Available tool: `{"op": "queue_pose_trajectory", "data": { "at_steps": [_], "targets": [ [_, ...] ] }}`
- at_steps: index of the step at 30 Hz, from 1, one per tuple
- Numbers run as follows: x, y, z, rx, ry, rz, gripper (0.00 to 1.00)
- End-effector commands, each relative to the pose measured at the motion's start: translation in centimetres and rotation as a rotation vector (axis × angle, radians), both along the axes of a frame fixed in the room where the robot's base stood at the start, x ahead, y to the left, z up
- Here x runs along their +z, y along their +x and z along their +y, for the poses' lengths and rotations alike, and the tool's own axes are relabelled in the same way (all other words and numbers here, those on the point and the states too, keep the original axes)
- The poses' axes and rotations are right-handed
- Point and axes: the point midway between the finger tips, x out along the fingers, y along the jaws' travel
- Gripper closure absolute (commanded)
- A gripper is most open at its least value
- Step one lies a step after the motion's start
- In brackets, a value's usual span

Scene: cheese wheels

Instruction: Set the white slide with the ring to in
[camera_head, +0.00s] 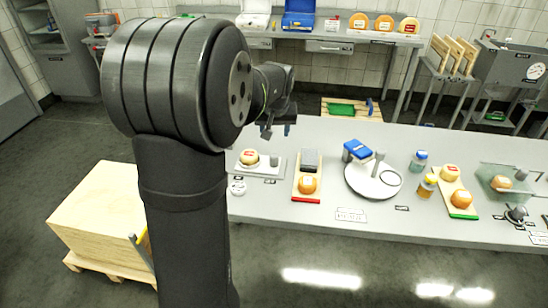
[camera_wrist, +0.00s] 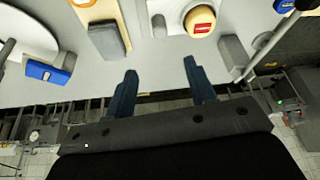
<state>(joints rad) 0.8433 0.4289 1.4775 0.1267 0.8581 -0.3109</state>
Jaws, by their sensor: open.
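My gripper (camera_head: 278,125) hangs above the back left part of the grey bench, behind a small white plate (camera_head: 262,175). In the wrist view its two dark blue fingers (camera_wrist: 160,68) stand apart with nothing between them. The plate bears a cheese wheel with a red label (camera_head: 249,157) and a grey block (camera_head: 274,160); this wheel (camera_wrist: 200,22) and grey block (camera_wrist: 233,52) also show beyond the fingers in the wrist view. A small round white piece (camera_head: 237,188) lies in front of the plate. I cannot tell which part is the white slide with the ring.
A red-ended board (camera_head: 297,196) with a cheese and a dark grey block is to the right. Beyond it are a round white turntable (camera_head: 360,186) with a blue block (camera_head: 357,150), jars (camera_head: 428,186) and a green-ended board (camera_head: 462,212). The bench's front strip is mostly clear.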

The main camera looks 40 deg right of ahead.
Motion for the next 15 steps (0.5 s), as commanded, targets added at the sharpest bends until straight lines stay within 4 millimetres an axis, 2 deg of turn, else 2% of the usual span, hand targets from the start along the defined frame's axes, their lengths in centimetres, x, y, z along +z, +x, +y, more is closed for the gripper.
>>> {"op": "queue_pose_trajectory", "data": {
  "at_steps": [5,15],
  "targets": [
    [-1.5,0.4,-0.3,0.010,-0.001,0.003,0.50],
    [-8.1,2.6,-1.8,0.008,0.001,0.004,0.50]
  ]
}}
